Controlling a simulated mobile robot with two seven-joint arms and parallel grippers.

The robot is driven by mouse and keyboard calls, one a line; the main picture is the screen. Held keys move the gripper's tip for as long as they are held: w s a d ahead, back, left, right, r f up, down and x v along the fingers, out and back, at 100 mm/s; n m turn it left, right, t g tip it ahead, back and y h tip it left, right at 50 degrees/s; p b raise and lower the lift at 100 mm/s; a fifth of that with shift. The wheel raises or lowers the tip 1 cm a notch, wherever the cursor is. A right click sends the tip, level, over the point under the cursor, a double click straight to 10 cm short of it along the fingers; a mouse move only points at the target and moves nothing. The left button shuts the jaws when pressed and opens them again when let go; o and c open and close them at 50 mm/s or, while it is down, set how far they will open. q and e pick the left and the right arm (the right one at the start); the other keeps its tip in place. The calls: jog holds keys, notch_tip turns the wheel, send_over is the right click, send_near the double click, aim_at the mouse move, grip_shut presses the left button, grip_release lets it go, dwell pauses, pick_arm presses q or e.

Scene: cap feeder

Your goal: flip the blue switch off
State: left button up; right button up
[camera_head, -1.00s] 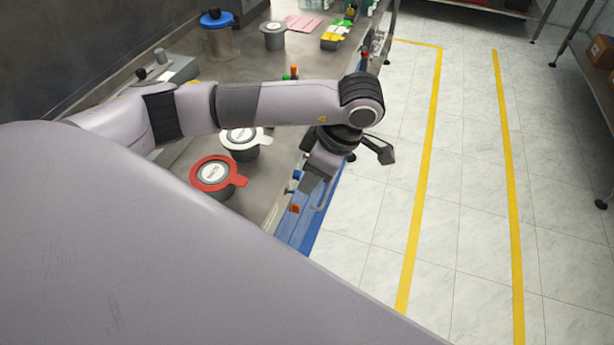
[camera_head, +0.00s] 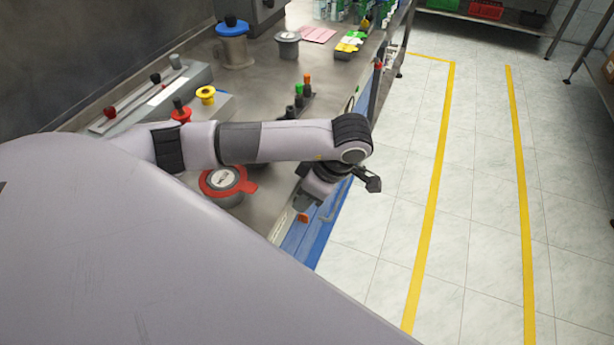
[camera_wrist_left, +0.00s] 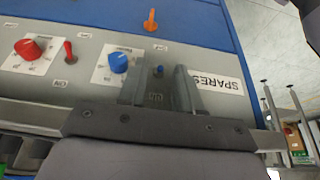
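The blue switch (camera_wrist_left: 159,70) is a small blue toggle on the grey front panel (camera_wrist_left: 75,85) in the left wrist view. A larger blue knob (camera_wrist_left: 118,62) on a white plate is just left of the fingers. In the head view my left gripper (camera_head: 307,199) is at the counter's front edge, and the switch cannot be made out there. My right gripper is not in view.
A red toggle (camera_wrist_left: 69,51), a red knob (camera_wrist_left: 28,48) and an orange handle (camera_wrist_left: 151,20) are near the switch, with a SPARES label (camera_wrist_left: 217,85) to the right. The tiled floor (camera_head: 400,250) is clear.

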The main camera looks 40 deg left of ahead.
pick_arm(q)
grip_shut()
jog(key=shift+d, duration=0.1)
jog(key=shift+w+d+f+g+y+p, duration=0.1)
jog(key=shift+d+f+g+y+p, duration=0.3)
jog(key=shift+y, duration=1.15)
jog(key=shift+w+d+f+g+y+p, duration=0.1)
jog(key=shift+f+g+y+p, duration=0.35)
jog(key=shift+y, duration=1.15)
jog(key=shift+d+f+g+y+p, duration=0.1)
jog(key=shift+d+f+g+y, duration=0.35)
jog(key=shift+y, duration=1.1)
jog(key=shift+a+f, duration=0.25)
grip_release()
jog(key=shift+d, duration=0.1)
